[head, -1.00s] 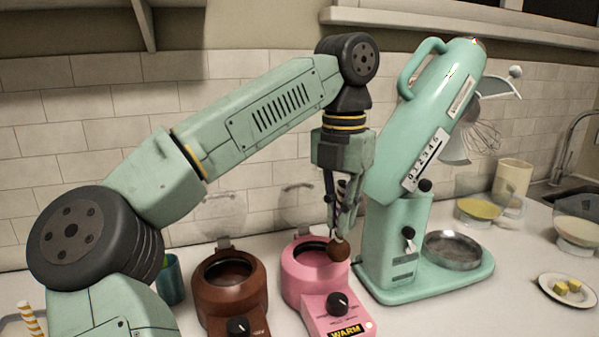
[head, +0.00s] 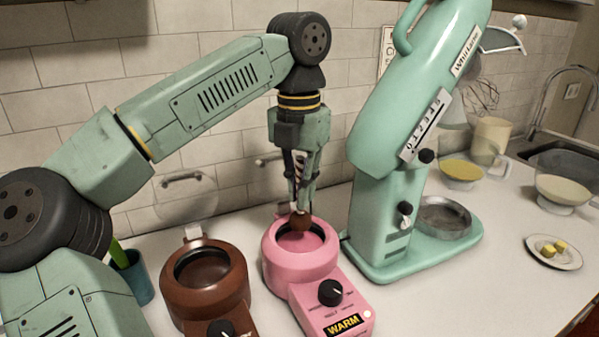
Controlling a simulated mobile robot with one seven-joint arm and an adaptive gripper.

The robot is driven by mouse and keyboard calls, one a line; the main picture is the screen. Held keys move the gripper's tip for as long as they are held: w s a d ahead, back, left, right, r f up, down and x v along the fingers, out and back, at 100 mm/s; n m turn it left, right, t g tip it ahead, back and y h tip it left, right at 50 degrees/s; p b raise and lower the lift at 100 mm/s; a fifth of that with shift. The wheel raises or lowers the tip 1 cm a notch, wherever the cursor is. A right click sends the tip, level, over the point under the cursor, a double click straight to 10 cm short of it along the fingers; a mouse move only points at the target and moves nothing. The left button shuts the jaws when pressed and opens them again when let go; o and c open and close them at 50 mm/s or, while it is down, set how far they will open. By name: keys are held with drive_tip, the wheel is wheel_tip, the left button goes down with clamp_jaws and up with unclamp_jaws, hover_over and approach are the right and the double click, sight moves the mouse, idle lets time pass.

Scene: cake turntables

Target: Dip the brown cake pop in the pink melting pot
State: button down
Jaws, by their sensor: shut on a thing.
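My gripper (head: 303,196) is shut on the striped stick of the brown cake pop (head: 300,220) and points down. The cake pop's round brown head hangs at the far side of the pink melting pot's opening. The pink melting pot (head: 276,271) is open, with pink melt inside and a dial and WARM sign on its front. The head appears over or at the level of the rim; I cannot tell whether it touches the melt. No pink shows on the visible part of the head.
A tall mint stand mixer (head: 372,223) stands close on the right. Bowls and a plate with yellow cubes (head: 553,251) lie farther right.

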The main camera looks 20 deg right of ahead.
sight(300, 227)
drive_tip(key=shift+f+b, duration=2.15)
drive_tip(key=shift+f, duration=1.6)
drive_tip(key=shift+f, duration=0.1)
drive_tip(key=shift+f+b, duration=0.35)
drive_tip(key=shift+f, duration=0.15)
drive_tip(key=shift+r, duration=0.1)
drive_tip(key=shift+r+p, duration=2.55)
drive_tip(key=shift+r, duration=0.55)
